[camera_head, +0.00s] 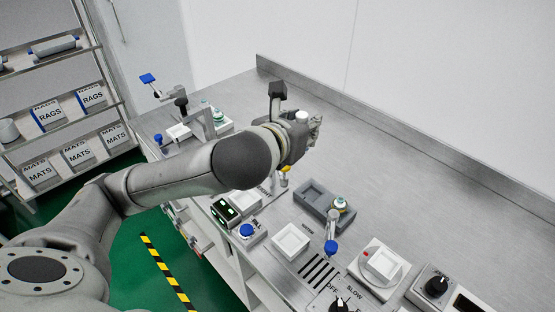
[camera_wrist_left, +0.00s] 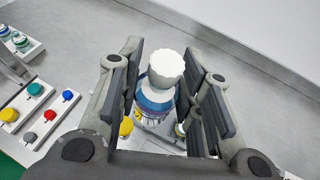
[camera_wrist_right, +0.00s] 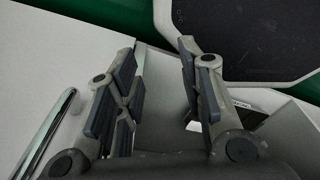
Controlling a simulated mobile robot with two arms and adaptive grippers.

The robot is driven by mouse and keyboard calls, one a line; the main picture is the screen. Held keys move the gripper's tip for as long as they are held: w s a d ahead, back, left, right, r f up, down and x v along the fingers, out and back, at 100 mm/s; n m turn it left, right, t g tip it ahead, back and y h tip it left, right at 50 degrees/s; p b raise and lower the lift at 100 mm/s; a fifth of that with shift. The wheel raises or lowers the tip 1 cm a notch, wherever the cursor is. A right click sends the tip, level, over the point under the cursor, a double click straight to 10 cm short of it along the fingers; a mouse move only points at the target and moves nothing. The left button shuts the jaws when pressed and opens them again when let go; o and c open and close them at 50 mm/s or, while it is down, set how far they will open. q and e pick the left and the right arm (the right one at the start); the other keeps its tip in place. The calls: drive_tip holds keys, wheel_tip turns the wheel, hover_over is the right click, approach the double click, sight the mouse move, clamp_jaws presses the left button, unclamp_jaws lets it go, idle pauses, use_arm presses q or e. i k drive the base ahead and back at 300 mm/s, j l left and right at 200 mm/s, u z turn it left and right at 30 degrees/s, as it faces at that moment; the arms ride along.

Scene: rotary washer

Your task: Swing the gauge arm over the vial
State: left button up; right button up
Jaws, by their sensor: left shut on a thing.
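My left gripper (camera_head: 306,126) is out over the middle of the bench. In the left wrist view its fingers (camera_wrist_left: 165,100) are closed around a white ribbed knob (camera_wrist_left: 166,68) with a blue and white body under it; its base is partly hidden. The knob also shows as a white top (camera_head: 302,115) in the head view. A green-capped vial (camera_head: 340,203) stands in a grey tray, to the right of and nearer than the gripper. I cannot tell which part is the gauge arm. My right gripper (camera_wrist_right: 160,95) is open and empty, seen only in its own wrist view.
A lever with a blue knob (camera_head: 331,247) stands in front of the grey tray (camera_head: 312,192). More vials (camera_head: 217,115) stand at far left. The back right bench is clear.

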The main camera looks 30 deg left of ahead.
sight(245, 201)
drive_tip(key=k+j+z, duration=0.15)
drive_tip(key=j, duration=0.25)
drive_tip(key=k+j+z, duration=0.15)
drive_tip(key=j, duration=0.3)
drive_tip(key=k+j+z, duration=0.15)
drive_tip(key=j, duration=0.25)
drive_tip(key=k+j+z, duration=0.15)
drive_tip(key=j, duration=0.2)
